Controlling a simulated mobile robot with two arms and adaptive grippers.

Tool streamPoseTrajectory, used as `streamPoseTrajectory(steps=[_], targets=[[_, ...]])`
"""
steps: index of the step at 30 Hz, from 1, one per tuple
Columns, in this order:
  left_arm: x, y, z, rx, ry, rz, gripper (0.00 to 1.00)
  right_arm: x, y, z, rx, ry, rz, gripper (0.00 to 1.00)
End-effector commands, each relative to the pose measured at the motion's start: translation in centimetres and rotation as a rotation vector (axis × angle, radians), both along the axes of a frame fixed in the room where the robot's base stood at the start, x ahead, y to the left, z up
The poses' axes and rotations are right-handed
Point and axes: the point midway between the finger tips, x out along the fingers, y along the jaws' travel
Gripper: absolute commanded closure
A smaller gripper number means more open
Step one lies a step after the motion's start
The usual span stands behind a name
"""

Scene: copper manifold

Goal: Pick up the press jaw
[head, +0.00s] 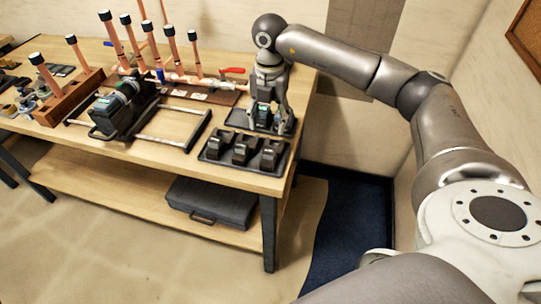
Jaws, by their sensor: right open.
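Several dark press jaws (241,152) sit in a row in a black tray (203,157) at the right front of the bench. Another dark piece with a greenish mark (264,115), which looks like a press jaw, stands on a dark pad (237,118) just behind that tray. My right gripper (270,124) points down over this piece, with its open fingers around it. The fingers hide part of the piece, and I cannot tell whether they touch it. My left gripper is out of view.
A press tool (112,110) lies left of a metal frame (172,127) on the bench. Copper pipes with black caps (112,32) stand behind, with a red-handled valve (232,70). A dark case (210,200) lies on the lower shelf.

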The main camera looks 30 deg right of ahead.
Motion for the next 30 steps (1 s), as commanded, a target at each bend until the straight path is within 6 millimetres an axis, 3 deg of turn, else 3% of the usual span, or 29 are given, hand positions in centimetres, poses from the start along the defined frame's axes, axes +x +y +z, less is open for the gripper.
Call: streamPoseTrajectory(steps=[9, 14, 22, 30], targets=[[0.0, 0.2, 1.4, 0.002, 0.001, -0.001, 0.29, -0.2, -0.6, -4.1, -0.021, 0.012, -0.015, 0.46], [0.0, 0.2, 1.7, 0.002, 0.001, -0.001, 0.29, -0.1, -0.6, -5.3, -0.019, 0.009, -0.013, 0.46], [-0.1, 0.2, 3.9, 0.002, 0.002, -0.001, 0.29, -0.2, -0.5, -8.0, -0.019, 0.011, -0.012, 0.46], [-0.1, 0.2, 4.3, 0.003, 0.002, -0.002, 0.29, -0.1, -0.5, -10.5, -0.019, 0.008, -0.011, 0.46]])
